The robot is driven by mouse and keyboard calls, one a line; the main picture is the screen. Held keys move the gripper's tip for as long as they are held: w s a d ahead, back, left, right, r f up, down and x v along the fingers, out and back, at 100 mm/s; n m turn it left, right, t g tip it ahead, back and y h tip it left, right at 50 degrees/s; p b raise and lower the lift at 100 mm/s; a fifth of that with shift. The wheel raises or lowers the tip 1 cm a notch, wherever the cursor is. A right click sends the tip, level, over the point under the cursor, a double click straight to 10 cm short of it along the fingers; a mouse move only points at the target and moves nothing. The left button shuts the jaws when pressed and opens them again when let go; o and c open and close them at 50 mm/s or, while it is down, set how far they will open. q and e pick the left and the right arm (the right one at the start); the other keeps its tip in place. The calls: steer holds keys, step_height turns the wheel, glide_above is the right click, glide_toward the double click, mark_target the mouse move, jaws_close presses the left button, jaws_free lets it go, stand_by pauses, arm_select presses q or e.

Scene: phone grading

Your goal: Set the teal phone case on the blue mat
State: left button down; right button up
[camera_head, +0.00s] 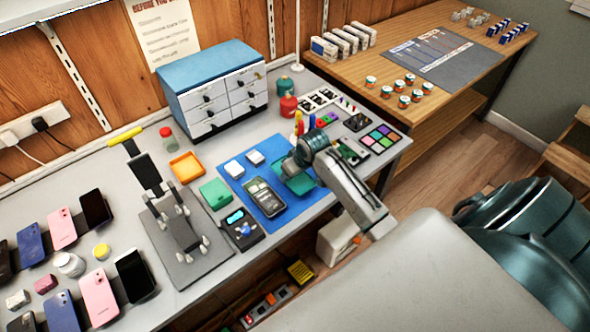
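The blue mat (265,219) lies on the grey bench. A flat teal piece, which looks like the teal phone case (300,185), shows below my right gripper (293,166), over the right part of the mat. The wrist and gripper cover part of it. I cannot tell whether it rests on the mat or is held just above it. The fingertips are too small and hidden to show whether they are closed on it. My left gripper is out of view.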

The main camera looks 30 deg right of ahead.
steer(key=shift+p, duration=0.45)
stand_by(0.5)
steer(key=shift+f, duration=0.3)
stand_by(0.8)
steer(key=shift+f+p, duration=0.1)
steer(key=shift+p, duration=0.55)
stand_by(0.4)
steer(key=o, duration=1)
steer(key=shift+o, duration=0.6)
steer(key=shift+r+p, duration=0.6)
steer(key=shift+p, duration=0.35)
steer(key=shift+r, duration=0.1)
step_height(320, 180, up, 7)
steer(key=p, duration=0.7)
steer(key=shift+p, duration=0.35)
